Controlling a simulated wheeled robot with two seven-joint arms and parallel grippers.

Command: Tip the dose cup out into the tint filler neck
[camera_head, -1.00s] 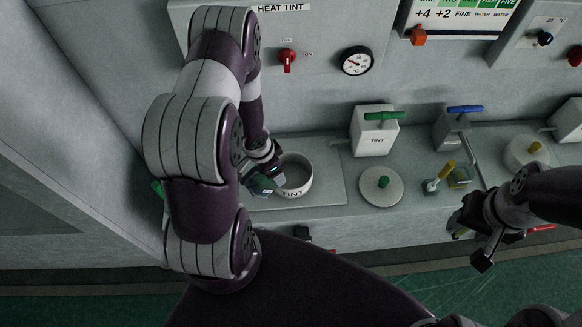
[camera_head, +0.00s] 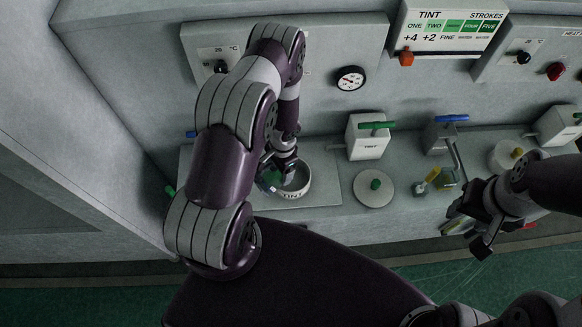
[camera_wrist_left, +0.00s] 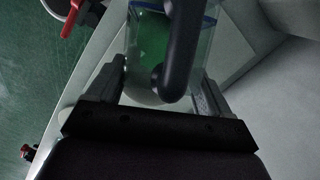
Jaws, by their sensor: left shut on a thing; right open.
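The tint filler neck (camera_head: 302,190) is a short white ring lettered TINT on the grey counter, left of centre in the head view. My left gripper (camera_head: 280,176) is shut on the dose cup (camera_head: 269,181), at the neck's left side and partly over its opening. In the left wrist view the clear cup (camera_wrist_left: 146,38) has a blue rim and green inside, between the fingers (camera_wrist_left: 160,82). A dark curved bar crosses in front of it. Whether anything is pouring is hidden. My right gripper (camera_head: 474,222) is open and empty at the right.
A white box lettered TINT (camera_head: 367,140) with a green handle and a round lid with a green knob (camera_head: 374,190) stand right of the neck. A blue-handled tap (camera_head: 442,135) and a small yellow-handled item (camera_head: 428,180) are further right. A gauge (camera_head: 350,78) is on the wall.

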